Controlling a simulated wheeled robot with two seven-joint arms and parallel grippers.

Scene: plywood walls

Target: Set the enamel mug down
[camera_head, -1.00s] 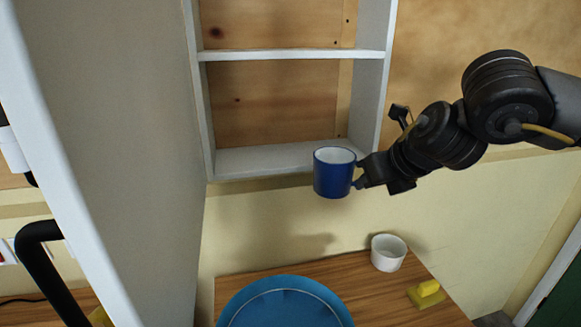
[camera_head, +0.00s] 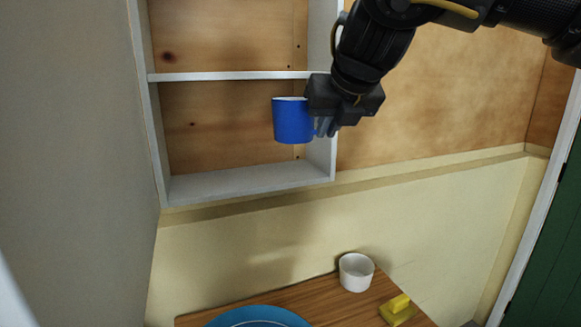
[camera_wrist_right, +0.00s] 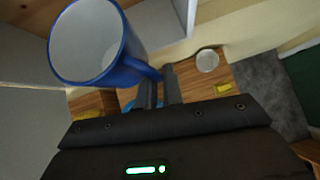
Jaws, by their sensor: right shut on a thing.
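The blue enamel mug (camera_head: 293,122) is held up in front of the lower opening of the white wall shelf (camera_head: 250,182), above its bottom board. It looks upright. My right gripper (camera_head: 325,122) is at the mug's right side, shut on it. In the right wrist view the mug (camera_wrist_right: 118,62) shows its pale inside, and its handle lies at the fingertips (camera_wrist_right: 158,88) of my right gripper. Whether the mug is inside the shelf or just in front of it is hard to tell. My left gripper is not in view.
A wooden counter (camera_head: 335,308) below holds a blue plate (camera_head: 258,318), a white bowl (camera_head: 356,272) and a yellow sponge-like block (camera_head: 397,309). A large grey panel (camera_head: 70,130) stands close on the left. The shelf's bottom board looks bare.

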